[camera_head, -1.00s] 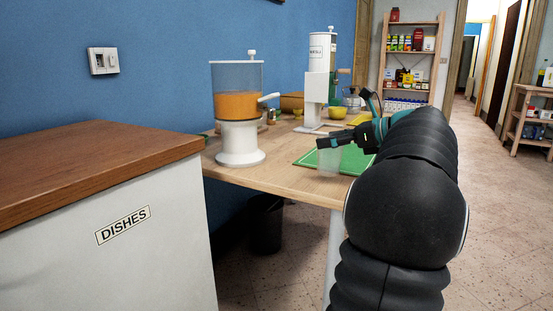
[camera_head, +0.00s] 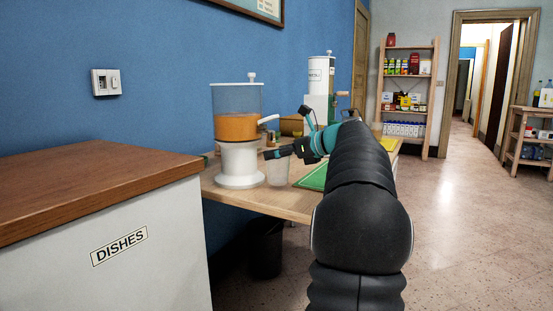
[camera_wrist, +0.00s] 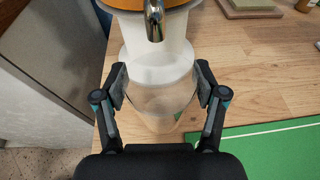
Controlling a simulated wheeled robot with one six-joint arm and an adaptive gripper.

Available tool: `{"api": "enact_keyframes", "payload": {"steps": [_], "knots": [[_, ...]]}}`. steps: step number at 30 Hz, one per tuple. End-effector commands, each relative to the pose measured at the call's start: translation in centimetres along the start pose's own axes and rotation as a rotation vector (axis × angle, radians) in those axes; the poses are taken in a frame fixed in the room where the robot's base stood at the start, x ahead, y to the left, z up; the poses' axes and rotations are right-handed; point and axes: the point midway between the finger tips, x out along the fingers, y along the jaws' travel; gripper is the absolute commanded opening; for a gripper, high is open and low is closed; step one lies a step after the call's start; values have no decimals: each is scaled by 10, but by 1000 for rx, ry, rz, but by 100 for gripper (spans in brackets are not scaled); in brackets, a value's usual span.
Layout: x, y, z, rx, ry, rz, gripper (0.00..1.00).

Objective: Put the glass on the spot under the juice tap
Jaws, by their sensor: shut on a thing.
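My gripper (camera_wrist: 159,85) is shut on the clear glass (camera_wrist: 160,102), with one finger on each side of it. The glass is upright, in front of the dispenser's white base. In the head view the glass (camera_head: 278,173) hangs from my gripper (camera_head: 274,153) just right of the juice dispenser (camera_head: 239,128), which holds orange juice. The metal tap (camera_wrist: 154,20) shows at the top of the wrist view, beyond the glass. The spot under the tap is hidden by the glass. I cannot tell whether the glass touches the table.
The wooden table (camera_head: 262,201) carries a green mat (camera_wrist: 262,150) to the right of the glass. A white cereal dispenser (camera_head: 320,88) stands farther back. The dishes cabinet (camera_head: 150,245) is at the left front. A dark bin (camera_head: 265,248) is under the table.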

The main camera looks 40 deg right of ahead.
Motion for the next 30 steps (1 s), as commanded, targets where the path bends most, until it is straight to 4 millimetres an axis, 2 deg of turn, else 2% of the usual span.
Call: {"api": "enact_keyframes", "payload": {"steps": [1, 2, 5, 16, 17, 19, 20, 30], "knots": [[10, 1, 3, -2, -1, 3, 4], [11, 1, -4, 1, 0, 2, 4], [12, 0, -12, 1, -1, 0, 4], [12, 0, -14, 1, -1, 0, 4], [12, 0, -15, 1, -1, 0, 76], [12, 0, -14, 0, -1, 0, 93], [12, 0, -14, 0, -1, 0, 97], [12, 0, -14, 0, -1, 0, 97]]}}
